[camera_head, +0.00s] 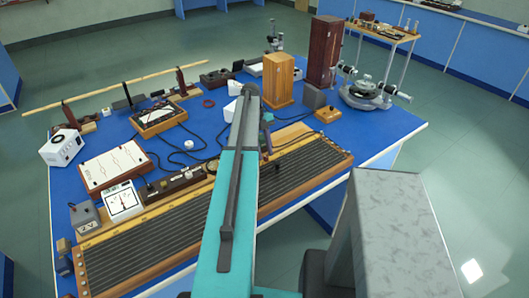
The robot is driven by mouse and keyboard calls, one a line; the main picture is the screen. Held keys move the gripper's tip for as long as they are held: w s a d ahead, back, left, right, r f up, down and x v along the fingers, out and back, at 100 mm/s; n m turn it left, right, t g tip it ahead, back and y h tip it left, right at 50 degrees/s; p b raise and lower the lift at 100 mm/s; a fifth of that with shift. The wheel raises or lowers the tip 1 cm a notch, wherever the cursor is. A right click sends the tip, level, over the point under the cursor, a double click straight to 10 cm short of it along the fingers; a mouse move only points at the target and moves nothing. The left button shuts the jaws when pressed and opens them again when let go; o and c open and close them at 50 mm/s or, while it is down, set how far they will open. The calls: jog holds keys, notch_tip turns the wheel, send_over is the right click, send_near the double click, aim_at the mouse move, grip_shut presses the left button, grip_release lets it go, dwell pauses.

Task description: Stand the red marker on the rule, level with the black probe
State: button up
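A long pale wooden rule or rod (105,93) runs along the far left side of the blue bench. Small dark red upright pieces stand along it, one near its left end (68,114) and one near its right end (181,81). I cannot tell whether either is the red marker. A thin black upright (128,95) stands between them and may be the black probe. My teal and grey arm reaches from the bottom middle over the bench. Its far end is near the wooden box, and the gripper's fingers cannot be made out.
A long ribbed wire board (150,241) fills the bench's near edge. Meters (122,201), a white panel (113,167) and a white power unit (62,148) crowd the left. A wooden box (278,80) and a spectrometer (367,92) stand at right. Some blue bench top (185,138) is bare.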

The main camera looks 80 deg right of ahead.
jog(key=b+v, duration=0.1)
jog(key=v, duration=1)
jog(key=shift+d, duration=0.15)
jog(key=shift+s+r+b, duration=0.1)
jog(key=shift+r+b, duration=0.05)
jog(key=shift+b, duration=0.15)
dwell(0.5)
